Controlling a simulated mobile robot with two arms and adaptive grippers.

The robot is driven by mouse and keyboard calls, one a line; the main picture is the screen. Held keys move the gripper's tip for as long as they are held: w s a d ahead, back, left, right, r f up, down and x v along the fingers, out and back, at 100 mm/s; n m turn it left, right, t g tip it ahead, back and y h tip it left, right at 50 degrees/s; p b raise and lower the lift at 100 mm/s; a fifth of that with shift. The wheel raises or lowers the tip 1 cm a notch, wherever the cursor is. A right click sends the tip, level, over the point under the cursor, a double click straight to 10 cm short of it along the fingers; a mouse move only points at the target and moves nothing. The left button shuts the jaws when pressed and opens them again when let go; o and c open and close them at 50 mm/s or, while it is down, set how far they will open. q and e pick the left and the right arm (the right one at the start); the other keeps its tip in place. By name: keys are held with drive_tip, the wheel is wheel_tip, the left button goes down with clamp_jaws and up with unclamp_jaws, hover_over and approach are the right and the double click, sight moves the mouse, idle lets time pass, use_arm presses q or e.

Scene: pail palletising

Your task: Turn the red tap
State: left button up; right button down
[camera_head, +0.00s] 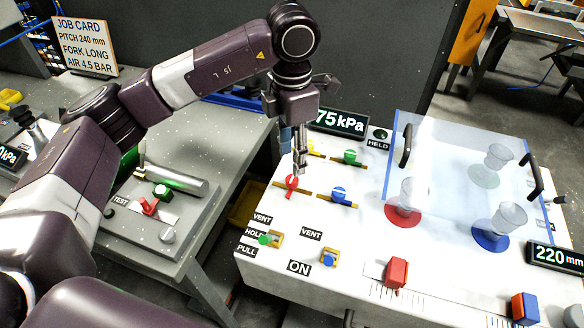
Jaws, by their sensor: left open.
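The red tap (291,183) sits on a brass-coloured pipe on the white panel (370,255), near its left side. My left gripper (299,170) comes down from above with its fingers pointing at the panel. It is open, and its fingertips are right at the red tap, partly overlapping it in the view. I cannot tell whether they touch it. My right gripper is not in view.
A blue tap (339,194), a green tap (350,157) and a yellow tap (313,147) stand close by. A clear cover (450,150) with black handles lies to the right. A "75 kPa" display (340,122) is behind. Small valves (270,239) sit in front.

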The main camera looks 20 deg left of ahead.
use_arm(q)
wheel_tip(320, 180, up, 5)
drive_tip(key=shift+r, duration=0.1)
idle(0.5)
